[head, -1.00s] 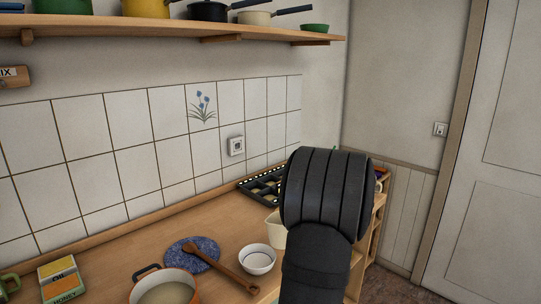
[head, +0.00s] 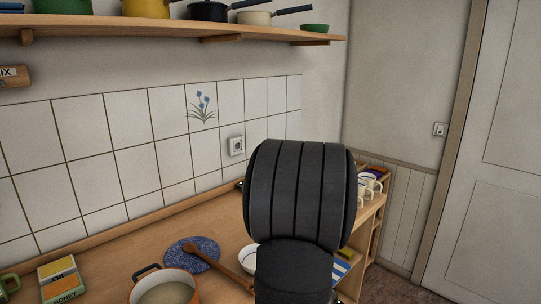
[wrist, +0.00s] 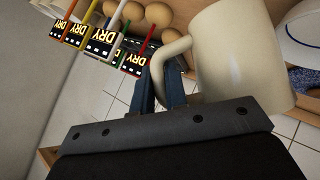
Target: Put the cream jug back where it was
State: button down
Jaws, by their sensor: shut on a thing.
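In the wrist view the cream jug (wrist: 236,58) is large and close, tilted in the picture. My gripper (wrist: 164,82) is shut on the jug's handle (wrist: 167,62), with both blue-grey fingers at it. In the head view the black end of my arm covers the gripper and the jug, so neither shows there. I cannot tell from the frames how high the jug is above the counter.
A white bowl (head: 246,259), a wooden spoon on a blue mat (head: 181,252) and an orange pot (head: 165,292) stand on the counter. White cups (head: 367,187) stand at right. The wrist view shows several "DRY" labels (wrist: 102,40) and brown round things (wrist: 158,14).

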jog(key=s+a+r, duration=0.5)
jog(key=s+a, duration=0.5)
jog(key=w+d+f+m+g+h, duration=0.15)
jog(key=w+d+f+m, duration=0.35)
jog(key=w+d+m, duration=0.65)
jog(key=shift+m+h, duration=0.25)
jog(key=shift+h, duration=0.1)
jog(key=w+a+f, duration=0.2)
jog(key=a, duration=0.1)
jog(key=w+a+f, duration=0.2)
jog(key=a, duration=0.2)
jog(key=w+a+f, duration=0.2)
jog(key=a+f, duration=0.1)
jog(key=shift+a, duration=0.35)
jog(key=shift+f, duration=2.05)
jog(key=shift+f, duration=0.15)
jog(key=c, duration=1.4)
grip_release()
jog(key=shift+c, duration=0.2)
